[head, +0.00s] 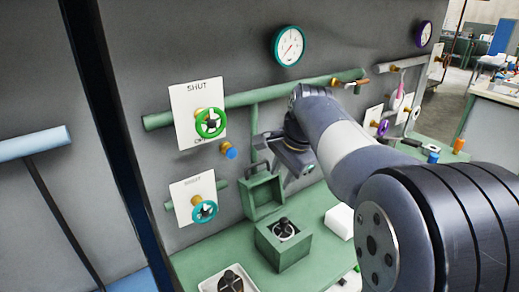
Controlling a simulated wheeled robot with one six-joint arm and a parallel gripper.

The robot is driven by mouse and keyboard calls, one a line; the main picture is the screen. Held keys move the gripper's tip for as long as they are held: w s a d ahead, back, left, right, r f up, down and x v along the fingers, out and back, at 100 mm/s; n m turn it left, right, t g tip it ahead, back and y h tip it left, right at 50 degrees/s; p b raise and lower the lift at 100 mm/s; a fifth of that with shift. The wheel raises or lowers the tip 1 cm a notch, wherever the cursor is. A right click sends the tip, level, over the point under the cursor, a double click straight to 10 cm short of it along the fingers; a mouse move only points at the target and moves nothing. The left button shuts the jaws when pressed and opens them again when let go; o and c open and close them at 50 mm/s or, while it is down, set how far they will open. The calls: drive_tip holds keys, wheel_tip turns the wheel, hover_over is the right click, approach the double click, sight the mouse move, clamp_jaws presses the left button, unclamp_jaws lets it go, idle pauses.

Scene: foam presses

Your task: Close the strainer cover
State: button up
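The strainer is a green box (283,254) on the green bench, with a round opening on top and a dark knob-like part in it. A green rectangular panel with a raised rim (263,197), which looks like its cover, stands upright behind the box, so the cover looks open. My gripper (283,160) is just above and right of the raised panel, in front of the grey wall. I cannot tell whether it touches the panel. Its fingers are small and partly hidden by its own body, so their opening is unclear. Nothing is clearly held in it.
A green pipe (240,98) runs along the wall behind my arm. Left of the panel are a green handwheel (210,123), a teal handwheel (204,211) and a blue-tipped tap (229,152). A white tray (228,280) is at front; a white block (340,221) is right of the strainer.

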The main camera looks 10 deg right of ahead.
drive_tip(key=w+d, duration=0.1)
drive_tip(key=w, duration=0.1)
drive_tip(key=p, duration=0.4)
hover_over(253, 165)
drive_tip(key=s, duration=0.2)
drive_tip(key=f, duration=0.1)
drive_tip(key=w+f, duration=0.1)
drive_tip(key=f, duration=0.1)
drive_tip(key=shift+d+f+m, duration=0.15)
drive_tip(key=shift+d+m, duration=0.05)
drive_tip(key=shift+m, duration=0.1)
drive_tip(key=shift+w+f, duration=0.2)
drive_tip(key=shift+f, duration=0.3)
drive_tip(key=shift+c, duration=0.5)
clamp_jaws()
